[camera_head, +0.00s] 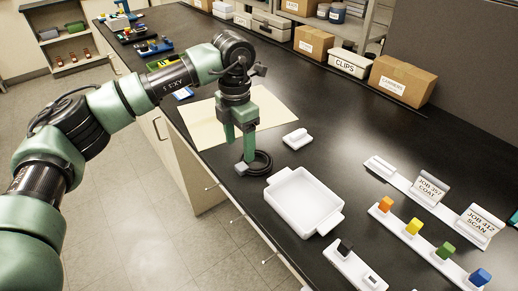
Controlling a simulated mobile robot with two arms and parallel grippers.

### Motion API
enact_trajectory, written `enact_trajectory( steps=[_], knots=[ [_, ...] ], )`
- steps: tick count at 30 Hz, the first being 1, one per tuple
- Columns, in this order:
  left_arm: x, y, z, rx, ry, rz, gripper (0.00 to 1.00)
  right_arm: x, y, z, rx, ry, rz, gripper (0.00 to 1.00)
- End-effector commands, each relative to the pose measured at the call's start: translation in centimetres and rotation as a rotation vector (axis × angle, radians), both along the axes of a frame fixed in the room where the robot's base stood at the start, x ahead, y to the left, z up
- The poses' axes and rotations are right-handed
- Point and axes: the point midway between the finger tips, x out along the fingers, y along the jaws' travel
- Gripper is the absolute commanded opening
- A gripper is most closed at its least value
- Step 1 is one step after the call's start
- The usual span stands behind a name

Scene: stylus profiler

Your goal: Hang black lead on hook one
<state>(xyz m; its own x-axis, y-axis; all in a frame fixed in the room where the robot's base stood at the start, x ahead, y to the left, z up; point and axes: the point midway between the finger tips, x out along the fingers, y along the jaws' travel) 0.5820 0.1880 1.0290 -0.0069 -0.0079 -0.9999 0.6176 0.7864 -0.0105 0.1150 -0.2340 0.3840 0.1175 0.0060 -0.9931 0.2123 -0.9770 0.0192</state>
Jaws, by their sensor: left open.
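A coiled black lead (262,164) lies on the dark bench near its front edge. My left gripper (239,151) points down above and beside the lead, with its green fingers apart. One finger reaches down close to the coil's left side; I cannot tell whether it touches. Nothing shows between the fingers. No hook that I can make out as hook one shows in this view. My right gripper is not in view.
A white tray (276,198) stands right of the lead, with a small white block (297,138) behind. A cream sheet (200,123) lies under the arm. White strips with coloured blocks (415,226) and job cards (430,188) stand at right. Boxes (401,80) line the back.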

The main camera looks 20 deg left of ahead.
Motion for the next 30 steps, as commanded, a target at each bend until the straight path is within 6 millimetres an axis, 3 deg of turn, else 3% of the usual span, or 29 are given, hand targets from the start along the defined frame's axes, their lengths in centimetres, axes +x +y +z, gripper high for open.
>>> enact_trajectory(
  steps=[4, 13, 19, 24, 27, 30],
  knots=[
    [0.0, 0.4, -1.0, 0.012, 0.005, 0.004, 0.67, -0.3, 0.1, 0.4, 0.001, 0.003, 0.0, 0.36],
    [0.1, 0.2, -4.6, 0.01, 0.006, 0.005, 0.67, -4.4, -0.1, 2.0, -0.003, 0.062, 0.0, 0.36],
    [0.2, 0.2, -7.3, 0.009, 0.003, 0.004, 0.67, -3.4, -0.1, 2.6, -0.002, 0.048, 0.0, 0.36],
    [0.3, 0.2, -7.7, 0.008, 0.0, 0.003, 0.67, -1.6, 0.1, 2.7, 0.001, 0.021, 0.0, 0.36],
    [0.2, 0.2, -7.7, 0.008, 0.0, 0.003, 0.67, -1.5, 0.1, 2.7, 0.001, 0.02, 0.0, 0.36],
    [0.2, 0.2, -7.7, 0.008, 0.0, 0.003, 0.39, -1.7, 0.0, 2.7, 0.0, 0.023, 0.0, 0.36]
  ],
)
